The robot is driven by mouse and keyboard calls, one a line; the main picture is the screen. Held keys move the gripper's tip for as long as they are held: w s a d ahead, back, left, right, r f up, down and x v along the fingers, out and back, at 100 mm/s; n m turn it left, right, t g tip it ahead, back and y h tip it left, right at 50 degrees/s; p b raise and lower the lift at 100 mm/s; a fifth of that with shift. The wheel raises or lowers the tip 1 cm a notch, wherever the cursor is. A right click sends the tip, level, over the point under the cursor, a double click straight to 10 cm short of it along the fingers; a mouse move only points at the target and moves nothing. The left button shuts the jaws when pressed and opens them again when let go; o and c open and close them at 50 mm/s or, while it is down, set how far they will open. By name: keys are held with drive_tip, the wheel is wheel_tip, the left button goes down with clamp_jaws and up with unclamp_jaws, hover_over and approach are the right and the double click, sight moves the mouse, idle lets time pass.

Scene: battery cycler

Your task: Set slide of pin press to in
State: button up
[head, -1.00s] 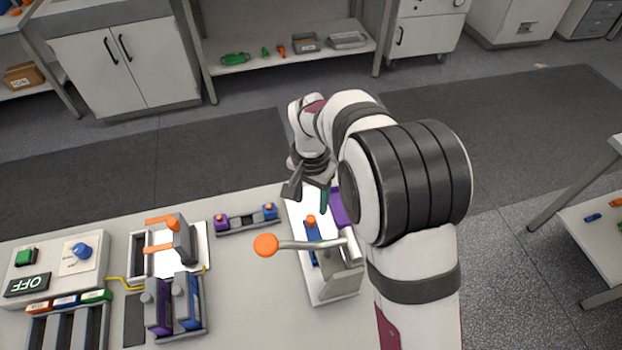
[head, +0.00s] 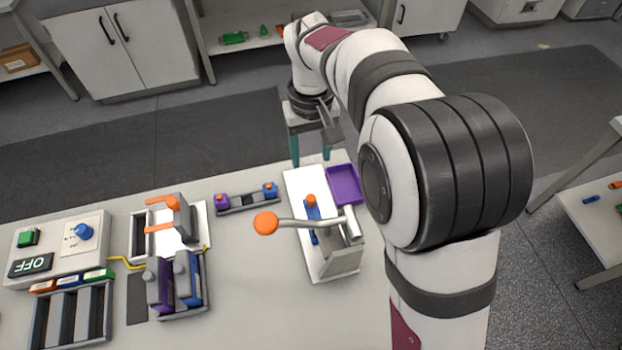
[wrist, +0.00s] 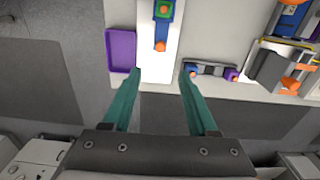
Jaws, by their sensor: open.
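The pin press has a white base (head: 300,182), a grey frame (head: 341,260) and a lever with an orange ball (head: 267,223). Its blue slide (head: 313,226) has an orange knob (head: 310,200) and sticks out from under the frame toward the far side. In the wrist view the slide (wrist: 161,32) lies on the white base, with a green square piece (wrist: 163,10) on it. My gripper (head: 311,160) is open and empty, just beyond the base's far end. In the wrist view its green fingers (wrist: 161,72) are spread, and the knob (wrist: 159,46) is ahead between them.
A purple tray (head: 344,184) sits right beside the press base. A small holder with purple and blue ends (head: 247,199) is to its left. Further left are an orange-armed device (head: 172,225) and a control box (head: 60,245). The table between lever and left fixtures is clear.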

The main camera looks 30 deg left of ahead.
sight(311, 198)
wheel_tip(311, 198, down, 16)
drive_tip(key=n, duration=0.2)
drive_tip(key=shift+n, duration=0.4)
clamp_jaws()
idle(1.1)
